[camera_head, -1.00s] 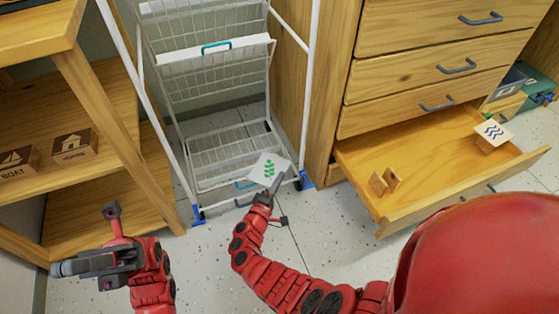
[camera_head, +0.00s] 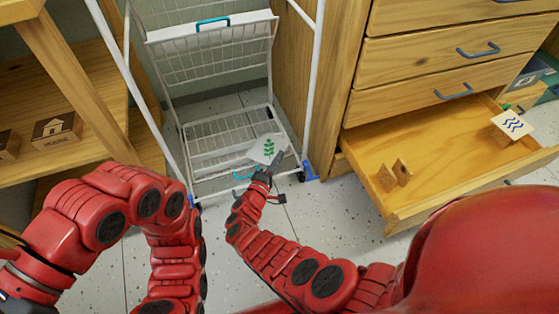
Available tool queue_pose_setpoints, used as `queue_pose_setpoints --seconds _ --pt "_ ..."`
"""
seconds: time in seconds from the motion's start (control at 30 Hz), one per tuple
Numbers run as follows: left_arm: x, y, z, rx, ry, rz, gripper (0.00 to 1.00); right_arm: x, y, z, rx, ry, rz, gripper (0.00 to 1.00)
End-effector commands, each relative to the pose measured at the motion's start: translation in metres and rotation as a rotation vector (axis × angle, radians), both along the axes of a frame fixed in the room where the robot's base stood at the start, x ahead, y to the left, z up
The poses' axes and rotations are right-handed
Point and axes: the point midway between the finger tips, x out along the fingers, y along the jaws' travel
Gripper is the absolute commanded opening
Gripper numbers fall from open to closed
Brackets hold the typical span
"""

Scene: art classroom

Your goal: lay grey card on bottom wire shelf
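The pale grey card with a green leaf sprig (camera_head: 268,149) is at the tip of my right gripper (camera_head: 272,168). The gripper's dark fingers look shut on the card's near right edge. In the picture the card lies over the front right part of the bottom wire shelf (camera_head: 205,136). I cannot tell whether it touches the wires. The shelf is a white wire basket low in a white rack, with a light blue handle (camera_head: 243,175) at its front. My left arm crosses the lower left, and its gripper is out of the picture.
Rack posts (camera_head: 313,85) stand on both sides of the shelf. An open wooden drawer (camera_head: 437,163) at right holds small wooden pieces, and a wave-marked card (camera_head: 512,124) is near its far right. A wooden shelf with a house block (camera_head: 57,131) stands left.

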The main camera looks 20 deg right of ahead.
Motion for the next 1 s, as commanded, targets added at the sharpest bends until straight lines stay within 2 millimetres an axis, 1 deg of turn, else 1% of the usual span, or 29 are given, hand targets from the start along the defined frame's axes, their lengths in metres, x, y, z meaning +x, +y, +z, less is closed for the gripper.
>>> queue_pose_setpoints --seconds 0.03,0.13,0.33,0.47,0.5,0.57,0.6,0.63,0.67,0.9,1.0 --pt "-0.0012 0.002 -0.0038 -0.008 -0.019 -0.009 0.0 0.0 0.0003 -0.0018 0.0 0.0 0.0 0.0" --pt "-0.0015 0.0035 -0.0046 -0.012 -0.03 -0.016 0.0 -0.0002 0.0006 -0.0017 0.0 0.0 0.001 0.0" --pt "-0.0013 0.0033 -0.0043 -0.011 -0.025 -0.014 0.0 -0.0001 0.0006 -0.0017 0.001 -0.001 0.001 0.0" --pt "-0.0026 0.0026 -0.0089 -0.01 -0.003 0.006 0.0 0.0001 0.0008 -0.0061 0.001 -0.001 0.002 0.0" --pt "-0.0028 0.0026 -0.0077 -0.009 0.001 0.009 0.0 0.0002 0.0008 -0.005 0.001 -0.001 0.002 0.08" --pt "-0.0026 0.0024 -0.007 -0.01 -0.001 0.007 0.0 0.0002 0.0008 -0.0043 0.001 -0.001 0.001 0.18" --pt "-0.0027 0.0023 -0.007 -0.009 -0.002 0.007 0.0 0.0002 0.0008 -0.0043 0.001 -0.001 0.001 0.26" --pt "-0.0027 0.0023 -0.007 -0.009 -0.002 0.007 0.0 0.0002 0.0008 -0.0043 0.001 -0.001 0.001 0.31" --pt "-0.0027 0.0023 -0.007 -0.009 -0.002 0.007 0.0 0.0002 0.0008 -0.0043 0.001 -0.001 0.001 0.34" --pt "-0.0027 0.0023 -0.0069 -0.01 -0.003 0.006 0.0 0.0001 0.0008 -0.0042 0.001 -0.001 0.001 0.34" --pt "-0.0019 0.0025 -0.0026 -0.011 -0.017 -0.005 0.0 0.0 0.0006 -0.0002 0.001 0.001 0.001 0.34"
